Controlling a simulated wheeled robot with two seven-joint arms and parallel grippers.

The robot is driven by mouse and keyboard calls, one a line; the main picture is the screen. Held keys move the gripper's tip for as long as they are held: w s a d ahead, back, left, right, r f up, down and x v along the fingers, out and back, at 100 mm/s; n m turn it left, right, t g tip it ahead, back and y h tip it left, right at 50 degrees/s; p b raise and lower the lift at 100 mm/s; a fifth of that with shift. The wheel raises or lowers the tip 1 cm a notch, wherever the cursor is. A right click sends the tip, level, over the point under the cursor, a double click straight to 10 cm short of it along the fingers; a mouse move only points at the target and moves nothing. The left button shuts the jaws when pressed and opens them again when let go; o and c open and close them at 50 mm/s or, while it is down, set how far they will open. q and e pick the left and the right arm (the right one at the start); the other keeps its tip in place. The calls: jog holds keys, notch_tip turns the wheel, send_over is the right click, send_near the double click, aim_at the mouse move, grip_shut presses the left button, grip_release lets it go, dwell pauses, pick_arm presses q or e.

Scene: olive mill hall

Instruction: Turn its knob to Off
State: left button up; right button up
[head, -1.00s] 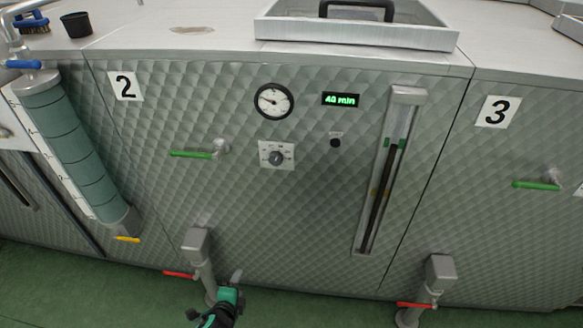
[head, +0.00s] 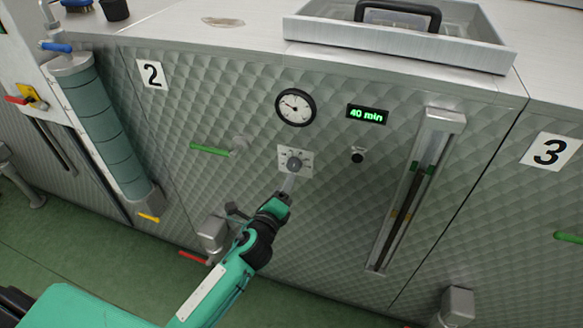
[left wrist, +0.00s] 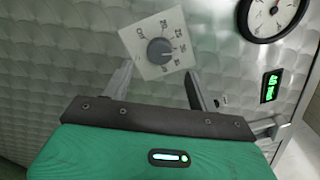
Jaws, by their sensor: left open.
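The knob (head: 294,163) is a small grey dial on a white square plate on the front of unit 2, below a round gauge. In the left wrist view the knob (left wrist: 160,50) shows on its plate, with OFF printed at the plate's left and several numbers around the right side. Its pointer seems turned to the lower right, away from OFF. My left gripper (head: 289,184) is just below the knob in the head view. In the left wrist view its open fingers (left wrist: 158,82) stand apart, empty, below and either side of the knob. My right gripper is not in view.
A green-lit display (head: 368,114) reads 40 min, right of the gauge (head: 295,107). A green lever (head: 209,150) juts out left of the knob; a red lever (head: 194,257) is lower left. A sight tube (head: 415,190) stands right. A tray (head: 400,50) sits on top.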

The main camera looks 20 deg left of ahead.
aim_at(292, 168)
pick_arm(q)
jog(key=w, duration=0.5)
jog(key=shift+w+p, duration=0.35)
jog(key=shift+p, duration=0.05)
jog(key=shift+w+d, duration=0.1)
jog(key=shift+w, duration=0.5)
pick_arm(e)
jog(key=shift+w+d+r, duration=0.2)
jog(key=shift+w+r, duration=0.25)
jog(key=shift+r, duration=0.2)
pick_arm(q)
jog(key=shift+c, duration=0.5)
jog(key=c, duration=0.9)
